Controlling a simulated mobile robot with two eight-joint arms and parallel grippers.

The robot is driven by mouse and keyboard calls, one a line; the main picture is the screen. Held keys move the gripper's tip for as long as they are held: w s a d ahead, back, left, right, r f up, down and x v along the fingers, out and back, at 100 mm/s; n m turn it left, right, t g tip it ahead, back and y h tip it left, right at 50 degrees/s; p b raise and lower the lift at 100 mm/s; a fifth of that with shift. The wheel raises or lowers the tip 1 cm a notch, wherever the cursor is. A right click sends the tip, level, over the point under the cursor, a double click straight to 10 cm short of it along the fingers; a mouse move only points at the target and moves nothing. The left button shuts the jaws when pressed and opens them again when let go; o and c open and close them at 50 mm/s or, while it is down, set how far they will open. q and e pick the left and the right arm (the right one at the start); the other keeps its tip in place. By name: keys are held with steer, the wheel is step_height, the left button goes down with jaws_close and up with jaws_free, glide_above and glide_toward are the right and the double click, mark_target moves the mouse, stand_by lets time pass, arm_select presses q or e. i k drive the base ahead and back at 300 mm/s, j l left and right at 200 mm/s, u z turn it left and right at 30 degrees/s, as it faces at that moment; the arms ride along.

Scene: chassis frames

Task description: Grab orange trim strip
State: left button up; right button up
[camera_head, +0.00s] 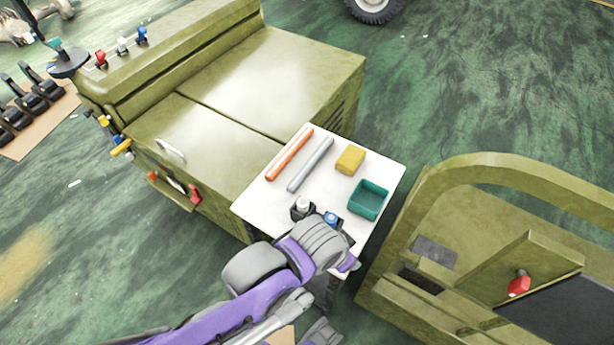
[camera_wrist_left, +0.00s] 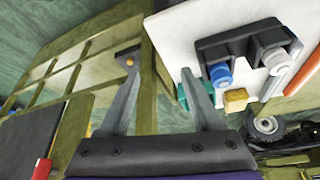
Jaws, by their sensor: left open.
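The orange trim strip (camera_head: 289,154) lies on the white tabletop (camera_head: 251,206), near its edge by the green chassis. An orange piece also shows at the right edge of the left wrist view (camera_wrist_left: 303,73), cut off by the frame. My left arm reaches over the table's near end in the head view, and its wrist hides the fingers there. In the left wrist view my left gripper (camera_wrist_left: 158,76) is open, with nothing between its two fingers. It is beside the table and apart from the strip. My right gripper is not in view.
A grey strip (camera_head: 311,164) lies beside the orange one. A yellow block (camera_head: 350,159), a teal bin (camera_head: 367,200) and a black holder with blue and grey knobs (camera_wrist_left: 243,58) share the table. Green chassis bodies (camera_head: 300,70) flank it, one carrying a red knob (camera_head: 519,285).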

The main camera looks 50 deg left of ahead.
mark_target(290, 152)
steer(key=u, duration=1.9)
steer(key=j+u, duration=0.2)
steer(key=j, duration=0.35)
steer(key=i+j, duration=0.15)
steer(key=i, duration=0.15)
steer(key=i+j+u, duration=0.15)
steer(key=i, duration=0.15)
